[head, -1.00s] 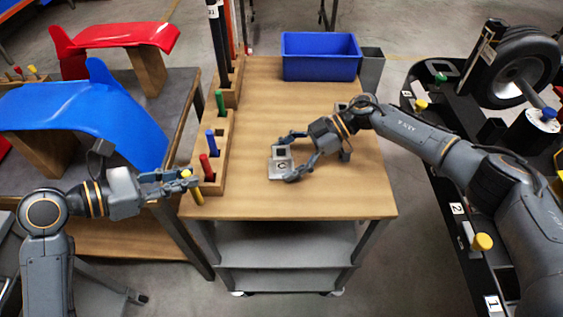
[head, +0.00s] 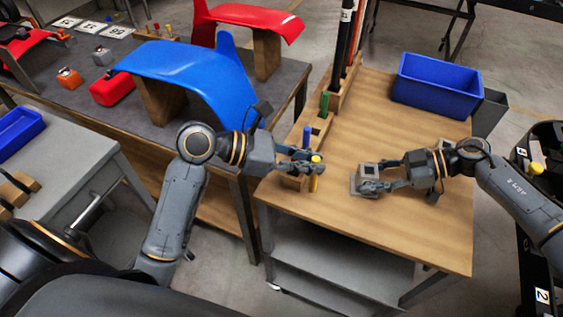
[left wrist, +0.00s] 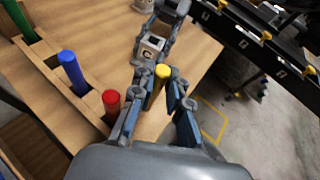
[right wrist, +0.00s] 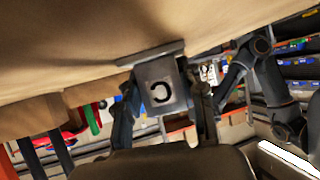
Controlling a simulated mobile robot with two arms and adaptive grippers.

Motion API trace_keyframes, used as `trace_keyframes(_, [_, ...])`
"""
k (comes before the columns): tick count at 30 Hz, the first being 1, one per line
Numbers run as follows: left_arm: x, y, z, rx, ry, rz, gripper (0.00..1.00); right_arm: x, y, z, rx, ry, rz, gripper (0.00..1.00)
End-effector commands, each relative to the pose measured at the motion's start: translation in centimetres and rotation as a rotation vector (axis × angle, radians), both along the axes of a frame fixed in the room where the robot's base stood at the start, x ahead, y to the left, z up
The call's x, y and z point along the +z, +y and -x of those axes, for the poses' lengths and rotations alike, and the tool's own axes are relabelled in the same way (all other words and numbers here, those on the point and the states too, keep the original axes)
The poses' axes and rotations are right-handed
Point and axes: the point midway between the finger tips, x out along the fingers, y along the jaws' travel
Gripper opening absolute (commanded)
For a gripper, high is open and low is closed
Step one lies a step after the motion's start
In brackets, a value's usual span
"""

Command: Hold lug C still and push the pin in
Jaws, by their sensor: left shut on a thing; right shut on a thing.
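Lug C is a grey metal block marked C on a flat plate. It (head: 367,177) stands on the wooden cart top, and my right gripper (head: 372,180) is shut on it. In the right wrist view the block (right wrist: 161,84) sits between both fingers. The yellow-headed pin (head: 315,172) is upright in my left gripper (head: 308,165), which is shut on it near the cart's front left edge. In the left wrist view the pin (left wrist: 161,75) is between the fingers, with lug C (left wrist: 150,47) beyond it. The pin and lug are apart.
A wooden rack (head: 314,126) along the cart's left side holds pins: green (head: 325,104), blue (head: 307,137) and red (left wrist: 111,101). A blue bin (head: 437,85) stands at the back of the cart.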

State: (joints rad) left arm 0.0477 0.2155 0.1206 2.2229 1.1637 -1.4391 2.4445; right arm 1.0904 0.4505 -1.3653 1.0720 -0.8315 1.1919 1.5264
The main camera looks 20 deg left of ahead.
Motion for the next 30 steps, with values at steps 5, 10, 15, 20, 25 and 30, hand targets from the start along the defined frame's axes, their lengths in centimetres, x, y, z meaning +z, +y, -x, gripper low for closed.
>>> trace_keyframes(5, [3.2, -5.1, -4.4, -0.016, -0.008, -0.004, 0.0, -0.1, -0.1, 0.0, 0.0, 0.0, 0.001, 0.12])
trace_keyframes(10, [5.7, -8.9, -6.8, -0.023, -0.004, -0.01, 0.0, -0.1, -0.1, 0.0, -0.001, -0.001, 0.002, 0.12])
trace_keyframes(15, [7.0, -10.6, -7.7, -0.025, 0.001, -0.015, 0.0, -0.1, -0.1, 0.0, -0.001, -0.001, 0.002, 0.12])
trace_keyframes(20, [7.1, -10.8, -7.8, -0.024, 0.003, -0.015, 0.0, -0.1, -0.1, 0.0, -0.001, -0.001, 0.003, 0.12])
trace_keyframes(25, [7.1, -10.8, -7.8, -0.024, 0.002, -0.015, 0.0, -0.1, -0.1, 0.0, 0.0, 0.0, 0.003, 0.12])
trace_keyframes(30, [6.9, -10.7, -7.8, -0.026, 0.0, -0.017, 0.0, -0.1, -0.1, 0.0, 0.0, 0.0, 0.003, 0.12])
